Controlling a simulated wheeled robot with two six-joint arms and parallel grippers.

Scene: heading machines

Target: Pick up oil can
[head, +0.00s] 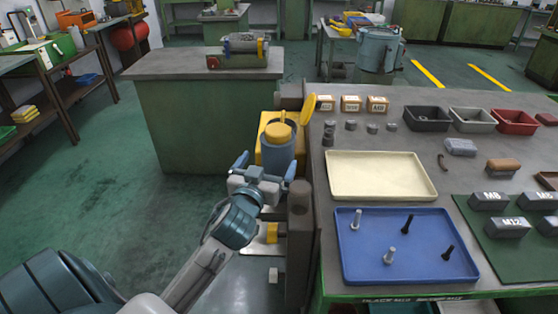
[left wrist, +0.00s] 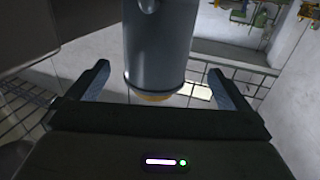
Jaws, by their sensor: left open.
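The oil can appears to be the blue-grey cylinder (head: 279,157) with a yellow top, standing at the left side of the workbench in front of a yellow box-like part. My left gripper (head: 265,164) is open just on the near side of it, its fingers pointing toward it. In the left wrist view the blue-grey cylinder (left wrist: 156,45), with a yellow part at its lower end, shows between the two spread fingers (left wrist: 158,85). I cannot tell whether either finger touches it. My right gripper is not in view.
The workbench to the right holds a cream tray (head: 340,190), a blue tray (head: 360,270) with several bolts, small bins and labelled blocks. A brown post (head: 300,215) stands close right of my left gripper. A green cabinet (head: 190,130) stands behind left. Floor at left is clear.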

